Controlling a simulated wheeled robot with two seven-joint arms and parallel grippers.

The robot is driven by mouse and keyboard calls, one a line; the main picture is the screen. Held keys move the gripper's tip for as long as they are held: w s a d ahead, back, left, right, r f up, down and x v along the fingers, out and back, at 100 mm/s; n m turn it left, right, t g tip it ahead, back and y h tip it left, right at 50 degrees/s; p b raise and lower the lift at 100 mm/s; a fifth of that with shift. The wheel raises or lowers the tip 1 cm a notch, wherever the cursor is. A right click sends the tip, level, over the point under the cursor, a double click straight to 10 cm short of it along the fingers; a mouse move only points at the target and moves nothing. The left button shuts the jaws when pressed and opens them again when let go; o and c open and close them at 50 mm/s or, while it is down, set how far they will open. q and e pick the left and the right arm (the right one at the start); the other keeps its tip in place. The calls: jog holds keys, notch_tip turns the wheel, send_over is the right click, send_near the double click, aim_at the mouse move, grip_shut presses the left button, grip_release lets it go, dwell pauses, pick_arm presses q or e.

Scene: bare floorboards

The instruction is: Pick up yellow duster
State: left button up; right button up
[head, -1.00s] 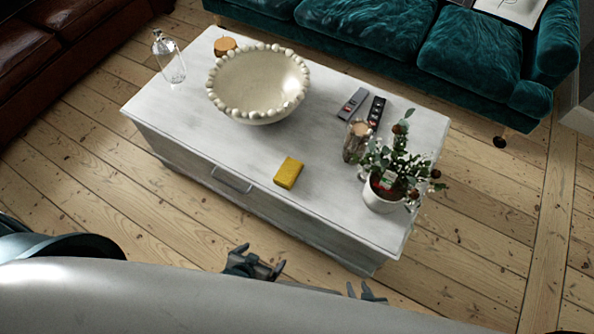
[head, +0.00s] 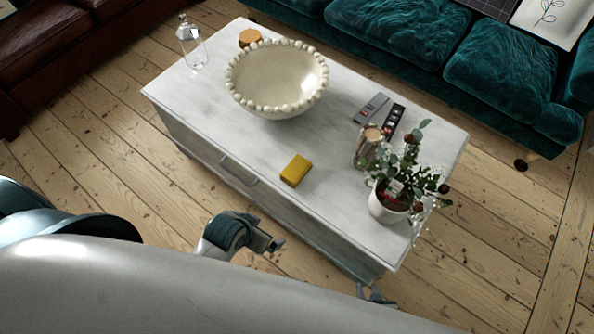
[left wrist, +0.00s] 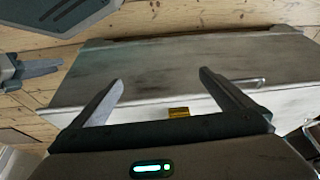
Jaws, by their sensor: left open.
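The yellow duster (head: 296,170), a small block-like pad, lies on the white table top (head: 215,115) near its front edge. In the left wrist view, the duster (left wrist: 179,112) shows small, partly hidden behind the gripper body, between the two spread fingers. My left gripper (head: 268,241) is open and empty, in front of the table and apart from the duster. My right gripper (head: 376,293) is low by the table's front right corner, mostly hidden by my body; its opening is unclear.
The table holds a beaded bowl (head: 278,80), glass bottle (head: 193,50), orange-lidded jar (head: 250,38), two remotes (head: 372,107), a glass jar (head: 368,150) and potted plant (head: 390,205). A teal sofa (head: 480,70) stands behind. Table space around the duster is clear.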

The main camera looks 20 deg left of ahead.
pick_arm(q)
jog(key=w+d+r+m+g, duration=0.2)
jog(key=w+r+m, duration=0.4)
jog(key=w+m, duration=0.3)
jog(key=w+d+r+m+g, duration=0.1)
jog(key=w+r+m, duration=0.6)
jog(key=w, duration=0.8)
jog(key=m+g, duration=0.1)
jog(key=m, duration=0.1)
jog(key=shift+w+d+m+y, duration=0.2)
jog(key=shift+d+m+y, duration=0.1)
jog(key=shift+d+y, duration=0.1)
jog(key=shift+f, duration=0.1)
send_over(297, 170)
notch_tip(297, 170, down, 12)
jog(key=shift+w+f, duration=0.1)
jog(key=shift+w, duration=0.05)
jog(key=shift+f, duration=2.55)
